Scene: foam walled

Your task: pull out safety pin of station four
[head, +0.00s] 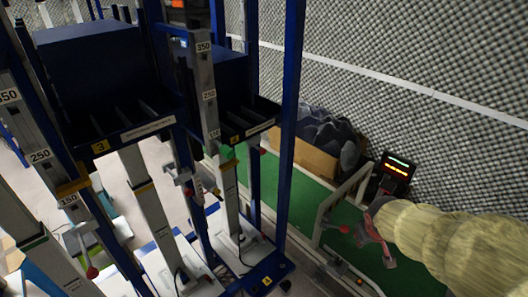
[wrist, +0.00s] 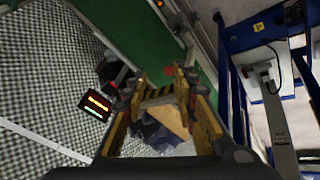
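Station four is the right-hand blue rack unit in the head view, with a dark bin (head: 248,122) marked with a yellow 4 label. Its pale column (head: 229,190) stands on a blue base, and small red knobs (head: 216,191) sit on or near it. Which of them is the safety pin (head: 228,153) I cannot tell for certain; a green and red fitting is just below the bin. My gripper (head: 376,242) is well to the right of the station. In the wrist view my gripper (wrist: 163,92) is open, with nothing between its fingers. The station's column (wrist: 277,115) shows at right there.
Station three's bin (head: 120,125) stands left of station four. A cardboard box (head: 300,157) with dark foam lies on the green floor strip. A metal rail (head: 335,205) and a lit display (head: 397,168) are near my gripper. A foam wall (head: 400,60) closes the back.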

